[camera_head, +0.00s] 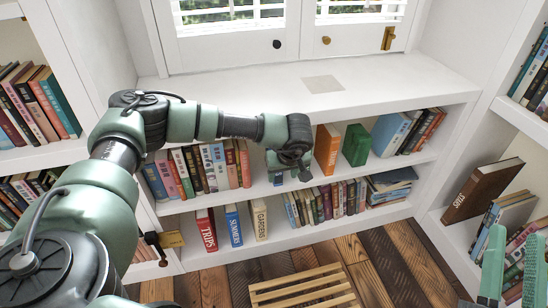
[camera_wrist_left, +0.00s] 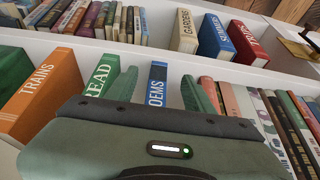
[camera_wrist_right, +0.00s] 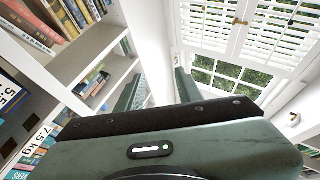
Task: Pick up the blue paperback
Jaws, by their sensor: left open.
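A slim blue paperback marked POEMS (camera_wrist_left: 157,82) stands upright on the upper shelf in the left wrist view. My left gripper (camera_head: 291,174) is open in front of the upper shelf in the head view. In the left wrist view its two fingers (camera_wrist_left: 158,92) show on either side of the blue spine, with gaps; I cannot tell how deep they reach. In the head view my gripper hides most or all of this book. My right gripper (camera_head: 514,262) is open and empty at the lower right, and its fingers show in the right wrist view (camera_wrist_right: 158,88).
A green READ book (camera_wrist_left: 102,75) stands beside the left finger, then an orange TRAINS book (camera_head: 326,150). A row of books (camera_head: 200,168) stands to the left. Another blue book (camera_head: 233,226) is on the lower shelf. A slatted wooden crate (camera_head: 305,290) is on the floor.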

